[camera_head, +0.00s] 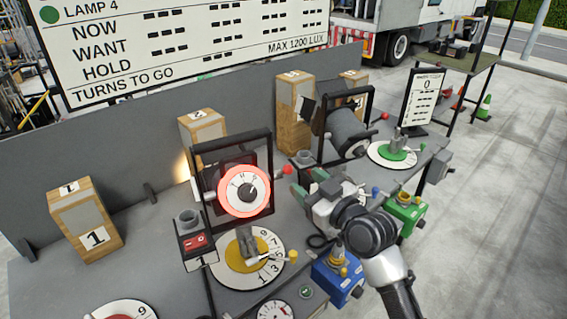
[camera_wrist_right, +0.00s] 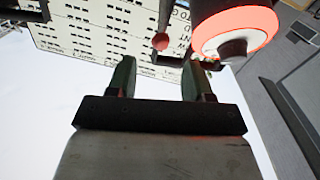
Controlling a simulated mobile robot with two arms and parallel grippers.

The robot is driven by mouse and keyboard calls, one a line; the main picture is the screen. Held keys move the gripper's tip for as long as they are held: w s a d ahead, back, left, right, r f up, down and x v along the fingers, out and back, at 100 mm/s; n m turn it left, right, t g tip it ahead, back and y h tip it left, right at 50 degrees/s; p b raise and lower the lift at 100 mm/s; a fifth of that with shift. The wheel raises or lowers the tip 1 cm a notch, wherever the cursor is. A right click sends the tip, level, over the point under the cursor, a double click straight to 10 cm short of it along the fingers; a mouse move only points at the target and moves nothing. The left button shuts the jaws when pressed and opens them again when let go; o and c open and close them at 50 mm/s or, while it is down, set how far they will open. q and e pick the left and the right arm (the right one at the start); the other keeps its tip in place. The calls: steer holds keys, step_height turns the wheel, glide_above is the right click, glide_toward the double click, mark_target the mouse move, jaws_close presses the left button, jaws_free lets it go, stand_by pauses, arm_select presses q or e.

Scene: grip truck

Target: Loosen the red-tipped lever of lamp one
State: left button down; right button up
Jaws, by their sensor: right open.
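A lamp in a black frame (camera_head: 230,150) stands left of my right gripper, with a glowing red ring dial (camera_head: 244,190) on its face. A red-tipped lever (camera_head: 286,169) sticks out at its right side; I cannot read whether this is lamp one. My right gripper (camera_head: 318,185) is just right of that lever, open and apart from it. In the right wrist view its two fingers (camera_wrist_right: 158,78) are spread and empty. The red ball tip (camera_wrist_right: 160,42) shows beyond them, roughly in line with the gap. The glowing dial (camera_wrist_right: 235,30) is at upper right there. My left gripper is not in view.
A second lamp (camera_head: 347,130) with another red tip (camera_head: 385,116) stands behind right. A yellow turntable (camera_head: 245,250), blue box (camera_head: 338,278) and green box (camera_head: 405,212) crowd the bench near my arm. Numbered wooden blocks (camera_head: 85,220) stand along the back panel.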

mark_target(291, 172)
steer(key=p+x, duration=0.2)
steer(key=x, duration=0.6)
steer(key=shift+w+a, duration=0.25)
steer(key=shift+w, duration=0.05)
jaws_close()
